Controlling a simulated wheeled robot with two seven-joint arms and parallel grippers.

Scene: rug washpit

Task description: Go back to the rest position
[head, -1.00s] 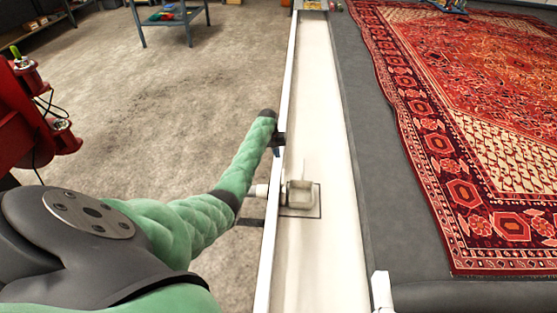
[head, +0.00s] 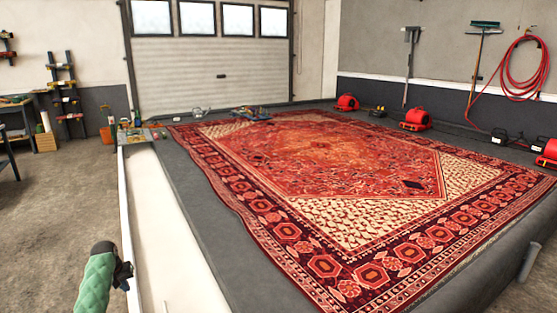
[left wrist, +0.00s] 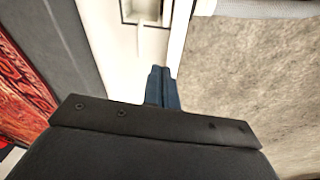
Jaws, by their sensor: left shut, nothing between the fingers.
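My left gripper (head: 123,275) shows small and dark at the end of my green arm, low at the left in the head view. It is beside the white channel's left edge. In the left wrist view its blue-grey fingers (left wrist: 160,85) are together with nothing between them, over the edge between the white channel (left wrist: 118,50) and the floor. My right gripper is not in view.
The white channel (head: 160,220) runs along the grey wash pit edge (head: 205,230). A red patterned rug (head: 320,170) covers the pit. A drain box (left wrist: 142,10) sits in the channel. Red blowers (head: 415,120) stand at the back right. Bare floor (head: 50,220) lies left.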

